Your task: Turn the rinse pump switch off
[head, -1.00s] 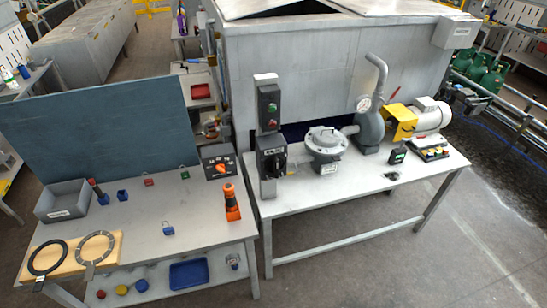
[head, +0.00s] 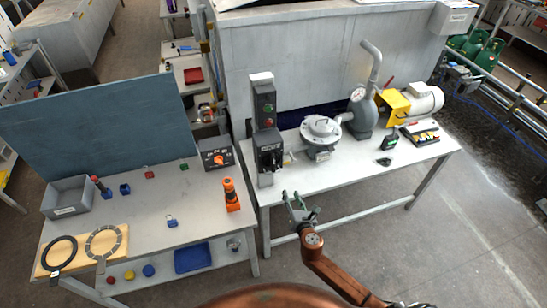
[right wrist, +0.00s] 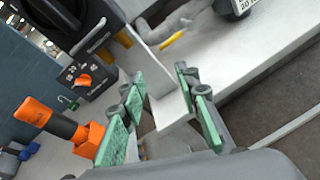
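A grey upright post (head: 264,178) at the left end of the right bench carries a black switch box (head: 269,150) with a dark handle. Above it is a button box (head: 266,105) with red and green buttons. I cannot read their labels, so which is the rinse pump switch is not certain. The black switch box (right wrist: 60,15) also shows in the right wrist view, at top left. My right gripper (head: 300,207) is open and empty, in front of and below the switch box, apart from it. Its green-padded fingers (right wrist: 161,112) show apart. My left gripper is not in view.
The left bench holds a box with an orange knob (head: 216,153) and an orange tool (head: 231,195), both close to the post. A grey pump (head: 321,132) stands right of the post. The floor before the right bench is clear.

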